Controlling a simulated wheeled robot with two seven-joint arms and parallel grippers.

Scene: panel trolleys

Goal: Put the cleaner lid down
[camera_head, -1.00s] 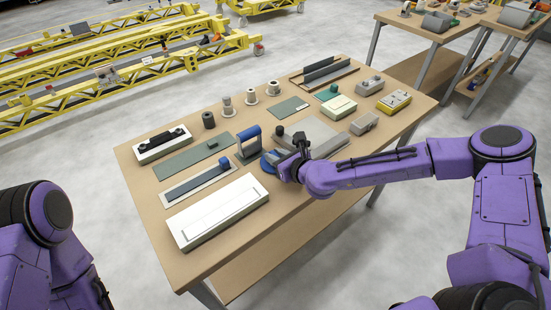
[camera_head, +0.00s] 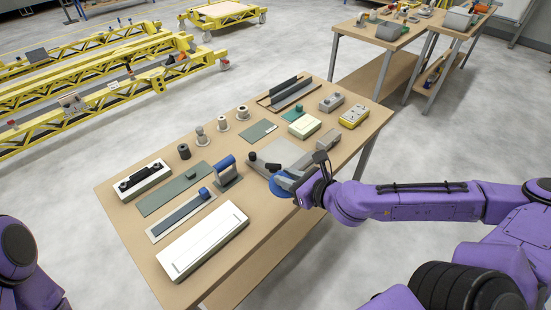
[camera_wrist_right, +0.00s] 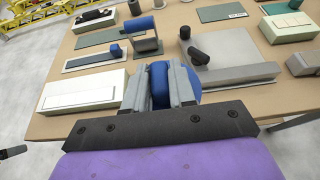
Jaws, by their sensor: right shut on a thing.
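The blue round cleaner lid (camera_head: 284,184) is in my right gripper (camera_head: 301,186) at the table's near edge, in front of the grey plate. In the right wrist view, my right gripper (camera_wrist_right: 160,88) is shut on a blue part of the lid (camera_wrist_right: 191,85), and the fingers hide much of it. I cannot tell whether its underside touches the table. My left gripper is out of view; only part of my left arm shows at the left edge.
The wooden table (camera_head: 255,232) has a clear strip along its near edge. A grey plate (camera_head: 284,153) with a black knob lies just behind the lid. A blue-handled tool (camera_head: 226,172) stands to the left, and a long white box (camera_head: 203,243) lies near the front left.

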